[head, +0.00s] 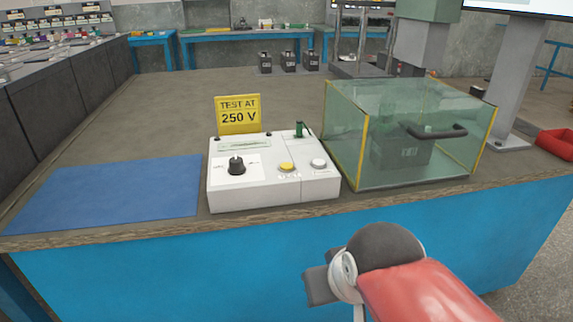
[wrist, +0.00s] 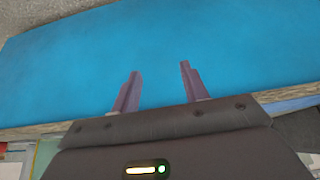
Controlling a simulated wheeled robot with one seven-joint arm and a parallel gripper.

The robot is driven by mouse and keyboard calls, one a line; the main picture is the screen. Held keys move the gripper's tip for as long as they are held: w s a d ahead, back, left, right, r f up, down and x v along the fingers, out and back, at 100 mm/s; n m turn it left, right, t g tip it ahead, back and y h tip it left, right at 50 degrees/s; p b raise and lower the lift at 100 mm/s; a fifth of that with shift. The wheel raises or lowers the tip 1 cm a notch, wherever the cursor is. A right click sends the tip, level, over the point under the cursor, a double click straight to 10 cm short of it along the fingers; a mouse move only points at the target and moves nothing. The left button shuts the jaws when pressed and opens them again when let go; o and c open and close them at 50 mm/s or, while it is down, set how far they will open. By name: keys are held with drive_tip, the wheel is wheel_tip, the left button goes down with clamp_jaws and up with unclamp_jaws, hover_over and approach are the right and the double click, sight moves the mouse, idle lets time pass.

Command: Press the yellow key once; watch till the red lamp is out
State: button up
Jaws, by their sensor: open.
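A white control box (head: 272,192) stands near the front edge of the bench. The yellow key (head: 286,167) is a small round button on its sloped top, between a black knob (head: 236,166) and a pale grey button (head: 318,164). I cannot make out a lit red lamp in either view. In the wrist view my gripper (wrist: 159,72) is open with nothing between its fingers, facing the blue bench front. In the head view my arm is in front of the bench, below and right of the box, apart from the key. The fingers cannot be clearly told there.
A yellow "TEST AT 250 V" sign (head: 238,114) stands behind the box. A clear case (head: 345,135) with a dark handle and a dark unit inside stands close on the right. A blue mat (head: 110,198) lies left. Bench space behind is mostly clear.

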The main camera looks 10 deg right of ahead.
clamp_jaws()
idle(1.4)
